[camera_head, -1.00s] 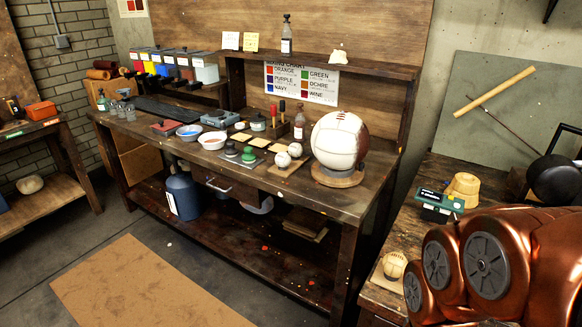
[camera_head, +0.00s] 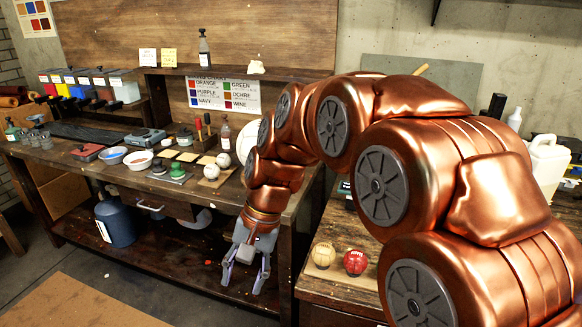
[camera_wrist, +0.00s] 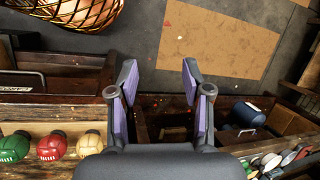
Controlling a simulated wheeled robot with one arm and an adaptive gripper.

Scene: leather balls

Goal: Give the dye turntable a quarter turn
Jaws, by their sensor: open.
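A large white and brown ball (camera_head: 247,140) stands on the workbench, mostly hidden behind my arm. The round wooden base seen under it earlier, which may be the dye turntable, is hidden now. My gripper (camera_head: 243,284) hangs fingers down near the right end of the workbench, its fingers appearing below the tabletop level. In the wrist view my gripper (camera_wrist: 157,76) has its two purple-padded fingers spread apart with nothing between them. No turntable can be made out in the wrist view.
The workbench (camera_head: 110,180) holds dye tanks (camera_head: 90,80), bowls (camera_head: 139,160) and small white balls (camera_head: 223,160). A blue jug (camera_head: 115,222) stands on its lower shelf. The right bench holds a tan ball (camera_head: 323,255) and a red ball (camera_head: 356,262). Floor is open at front left.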

